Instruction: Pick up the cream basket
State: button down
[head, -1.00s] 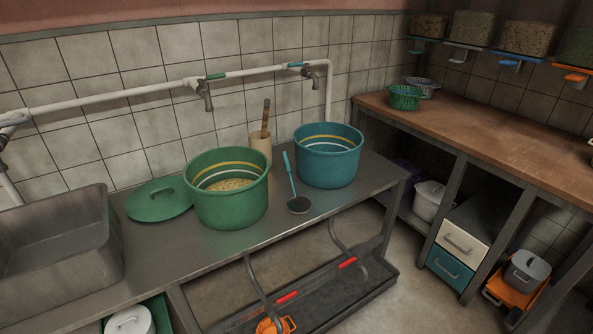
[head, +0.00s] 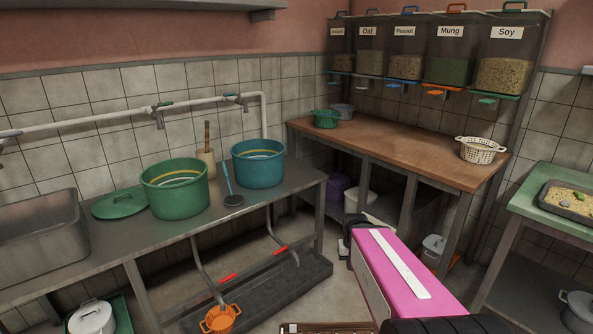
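The cream basket (head: 481,151) is a small perforated basket with handles. It stands upright on the right end of the wooden counter (head: 400,150), near its front edge. Its inside is mostly hidden by its wall. A pink link of my arm shows at the lower right, below and in front of the counter, well apart from the basket. I cannot make out my gripper or its fingers in this view.
A green basket (head: 325,118) and a grey basket (head: 343,111) stand at the counter's far left end. Labelled grain dispensers (head: 508,60) hang above the counter. A green table (head: 545,200) with a tray is at the right. The counter's middle is clear.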

aim_at(473, 149)
jog(key=u, duration=0.65)
jog(key=z, duration=1.85)
